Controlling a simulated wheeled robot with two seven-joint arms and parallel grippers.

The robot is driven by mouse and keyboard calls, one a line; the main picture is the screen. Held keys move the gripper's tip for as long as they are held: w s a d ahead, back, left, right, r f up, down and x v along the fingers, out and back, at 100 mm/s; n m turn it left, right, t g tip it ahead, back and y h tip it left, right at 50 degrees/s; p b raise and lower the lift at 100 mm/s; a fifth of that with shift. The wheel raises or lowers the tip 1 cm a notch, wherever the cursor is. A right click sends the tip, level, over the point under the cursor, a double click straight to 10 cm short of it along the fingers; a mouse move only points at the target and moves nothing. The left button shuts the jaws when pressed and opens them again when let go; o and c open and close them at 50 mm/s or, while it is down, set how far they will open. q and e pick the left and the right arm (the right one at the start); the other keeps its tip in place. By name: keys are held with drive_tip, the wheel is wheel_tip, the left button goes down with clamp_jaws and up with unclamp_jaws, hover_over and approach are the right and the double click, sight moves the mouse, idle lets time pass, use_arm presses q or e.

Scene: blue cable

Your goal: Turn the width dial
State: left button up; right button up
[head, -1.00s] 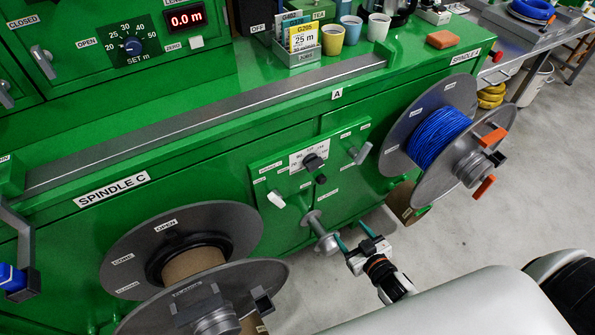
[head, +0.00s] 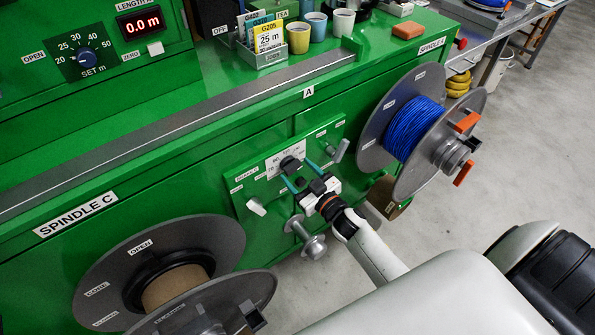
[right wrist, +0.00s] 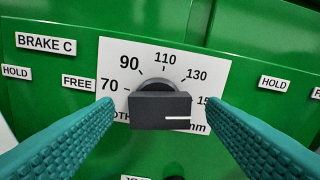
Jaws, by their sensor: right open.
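The width dial (right wrist: 160,108) is a black knob on a white scale plate (right wrist: 205,75) marked 70, 90, 110, 130 and 150 mm. A white line on the knob points right, toward the 150 side. In the head view the dial (head: 289,164) is on the green panel between the two spools. My right gripper (head: 302,180) is open in front of the dial. In the right wrist view its teal fingers (right wrist: 160,115) stand on the left and right of the knob, with gaps visible on both sides. My left gripper is not in view.
A white lever (head: 256,207) and a grey lever (head: 340,150) flank the dial on the panel. A metal spindle (head: 312,245) sticks out below. The blue cable spool (head: 375,130) is to the right, and a spool with a brown core (head: 175,287) is at lower left.

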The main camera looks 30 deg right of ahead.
drive_tip(key=shift+w+a, duration=0.1)
drive_tip(key=shift+w, duration=0.4)
drive_tip(key=c, duration=1)
drive_tip(key=shift+n, duration=0.3)
drive_tip(key=n, duration=0.3)
drive_tip(key=shift+a+n+b, duration=0.1)
drive_tip(key=shift+n+b, duration=0.4)
drive_tip(key=shift+n, duration=1.5)
